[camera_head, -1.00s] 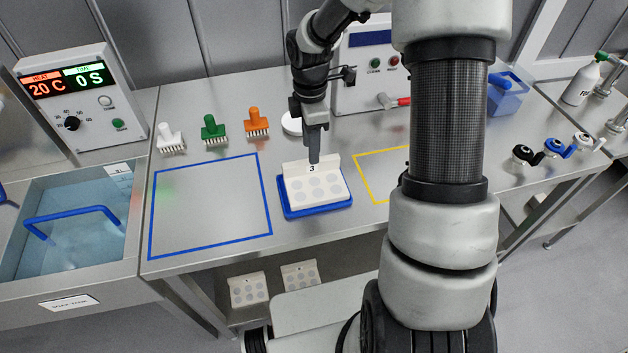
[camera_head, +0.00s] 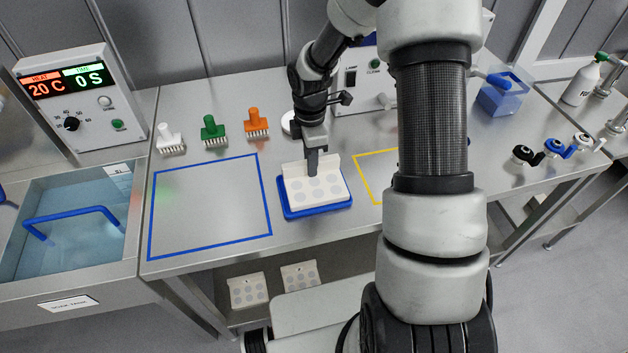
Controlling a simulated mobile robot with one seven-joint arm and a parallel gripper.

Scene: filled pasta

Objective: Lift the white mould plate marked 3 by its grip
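The white mould plate (camera_head: 318,190) lies in a blue tray (camera_head: 316,213) on the steel bench. Its face has several grey round cavities. The raised grip along its back edge is partly covered by my gripper (camera_head: 312,172), and the mark 3 is hidden now. My gripper points down with its fingertips at the grip. The fingers are seen edge-on, so I cannot tell whether they are open or closed on it. The plate still sits in the tray.
A blue-outlined area (camera_head: 210,208) is clear on the left, and a yellow-outlined area (camera_head: 366,178) lies right, partly behind my arm. White, green (camera_head: 212,130) and orange brushes stand behind. A water tank (camera_head: 70,220) is far left. Two more plates (camera_head: 248,290) lie on the lower shelf.

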